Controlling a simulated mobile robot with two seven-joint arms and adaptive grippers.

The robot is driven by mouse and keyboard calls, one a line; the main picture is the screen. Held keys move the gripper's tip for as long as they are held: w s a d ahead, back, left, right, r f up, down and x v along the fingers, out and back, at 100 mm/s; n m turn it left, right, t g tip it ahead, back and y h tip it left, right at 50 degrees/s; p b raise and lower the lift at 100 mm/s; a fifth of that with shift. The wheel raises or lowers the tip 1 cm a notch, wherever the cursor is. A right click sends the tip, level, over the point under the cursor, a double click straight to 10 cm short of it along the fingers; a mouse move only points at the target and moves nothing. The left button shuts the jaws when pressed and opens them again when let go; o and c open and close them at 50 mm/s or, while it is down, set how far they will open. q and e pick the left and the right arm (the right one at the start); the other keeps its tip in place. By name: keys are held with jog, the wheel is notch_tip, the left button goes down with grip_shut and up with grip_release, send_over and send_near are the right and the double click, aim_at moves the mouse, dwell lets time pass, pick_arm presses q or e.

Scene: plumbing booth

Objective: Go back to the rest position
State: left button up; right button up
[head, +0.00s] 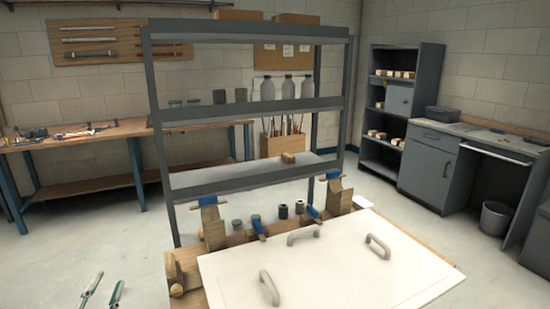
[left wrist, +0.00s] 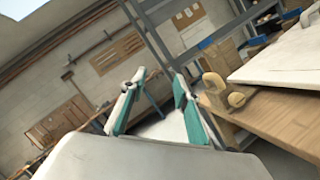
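My left gripper (head: 103,290) shows at the lower left of the head view. It is low, left of the workbench, with its two fingers apart. In the left wrist view the same gripper (left wrist: 157,98) has its teal and white fingers spread with nothing between them. The wooden workbench (left wrist: 262,118) lies to the right of the fingers and apart from them. My right gripper is in neither view.
A white panel (head: 330,272) with several grey handles lies on the workbench. Wooden blocks and blue clamps stand along its back edge. A grey shelf rack (head: 240,180) stands behind. A tool bench (head: 100,133) is at the left wall. The floor at left is clear.

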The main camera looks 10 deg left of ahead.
pick_arm(q)
jog(key=s+d+f+m+g+h, duration=0.3)
jog(key=d+f+m+h, duration=0.25)
jog(key=m, duration=0.75)
jog(key=s+d+f+m+g+h, duration=0.25)
jog(key=d+f+m+h, duration=0.3)
jog(key=m, duration=0.75)
jog(key=s+a+f+m+g+y, duration=0.3)
jog(key=s+f+m, duration=0.1)
jog(key=f+m, duration=0.35)
jog(key=s+a+f+m+g+y, duration=0.25)
jog(key=s+f+m, duration=0.25)
jog(key=f+m, duration=0.3)
jog(key=d+n+t, duration=0.1)
jog(key=d+n, duration=0.7)
jog(key=d, duration=1.3)
jog(key=shift+s+d+h, duration=0.25)
jog(key=shift+s+h, duration=0.05)
jog(key=shift+h, duration=0.15)
jog(key=shift+a+n, duration=0.1)
jog(key=shift+n, duration=0.15)
